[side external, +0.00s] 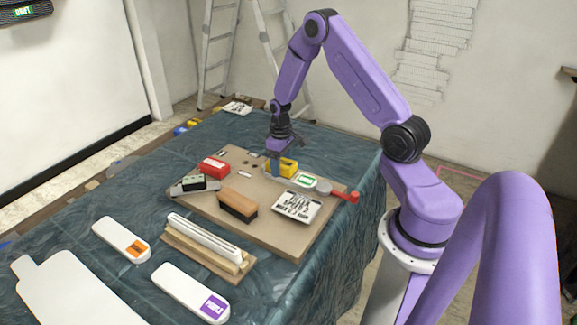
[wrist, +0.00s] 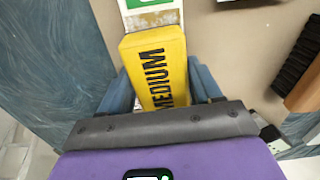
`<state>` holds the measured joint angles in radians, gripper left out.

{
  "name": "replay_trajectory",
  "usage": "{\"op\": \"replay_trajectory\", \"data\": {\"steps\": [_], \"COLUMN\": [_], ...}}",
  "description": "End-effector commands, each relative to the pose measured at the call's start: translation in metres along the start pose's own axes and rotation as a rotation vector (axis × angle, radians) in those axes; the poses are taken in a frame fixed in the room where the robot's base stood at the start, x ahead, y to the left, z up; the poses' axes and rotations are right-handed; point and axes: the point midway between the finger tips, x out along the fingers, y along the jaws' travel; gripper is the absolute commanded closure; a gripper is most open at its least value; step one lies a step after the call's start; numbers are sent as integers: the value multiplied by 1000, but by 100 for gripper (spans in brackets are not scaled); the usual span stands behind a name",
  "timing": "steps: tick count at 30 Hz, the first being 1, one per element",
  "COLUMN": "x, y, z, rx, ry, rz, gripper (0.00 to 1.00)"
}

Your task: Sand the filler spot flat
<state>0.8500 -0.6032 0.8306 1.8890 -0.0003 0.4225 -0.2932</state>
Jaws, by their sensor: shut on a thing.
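My gripper (side external: 277,165) is low over the tan board (side external: 255,242) on the covered table, shut on a yellow sanding block (side external: 288,167). In the wrist view the yellow block (wrist: 152,50) reads "MEDIUM" and sits between the blue fingers of my gripper (wrist: 160,92). Its near end is hidden by the gripper body. I cannot tell whether the block touches the board. No filler spot can be made out for certain in either view.
A green-labelled white item (side external: 304,180) is close right of the yellow block. White-grey long pieces (side external: 208,238) lie in front.

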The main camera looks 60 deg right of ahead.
Motion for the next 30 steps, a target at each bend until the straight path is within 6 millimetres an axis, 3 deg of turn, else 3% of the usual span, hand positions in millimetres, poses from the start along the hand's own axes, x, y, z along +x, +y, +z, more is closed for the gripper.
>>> {"op": "replay_trajectory", "data": {"steps": [24,30], "x": [0,0], "y": [-3,-2], "z": [70,48], "rx": [2,0], "ry": [-2,1], "rz": [-1,0], "gripper": [69,69]}}
